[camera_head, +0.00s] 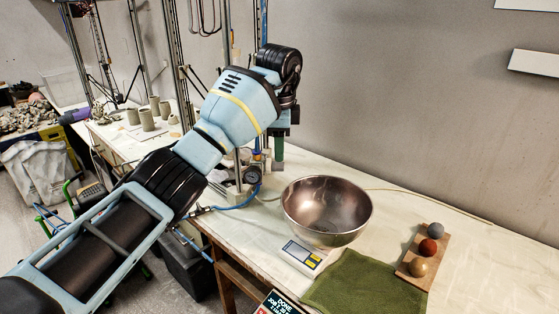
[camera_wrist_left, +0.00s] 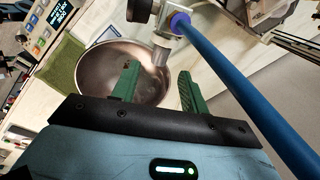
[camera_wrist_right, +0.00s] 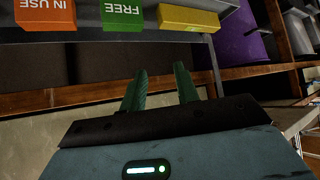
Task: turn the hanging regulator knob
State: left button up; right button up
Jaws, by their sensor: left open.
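The hanging regulator shows in the left wrist view as a metal body (camera_wrist_left: 166,27) with a purple collar and a dark round gauge (camera_wrist_left: 140,10). A blue hose runs from it to the lower right. Its silver knob (camera_wrist_left: 160,52) points down toward the gap between my left fingers. My left gripper (camera_wrist_left: 158,82) is open with green fingers apart, and I see no contact with the knob. In the head view my left gripper (camera_head: 278,158) points down near the gauge (camera_head: 252,175); my arm hides much there. My right gripper (camera_wrist_right: 162,82) is open and empty, seen only in its wrist view.
A steel bowl (camera_head: 327,207) stands on the table beside a small scale (camera_head: 304,256) and a green cloth (camera_head: 352,283).

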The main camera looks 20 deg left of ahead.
aim_at(277, 167)
pick_arm(q)
jog(key=shift+w+a+f, duration=0.1)
jog(key=shift+w+f, duration=0.1)
jog(key=shift+f, duration=1.1)
jog(key=shift+w+f, duration=0.15)
jog(key=shift+f, duration=1.15)
jog(key=shift+c, duration=0.2)
jog(key=c, duration=0.9)
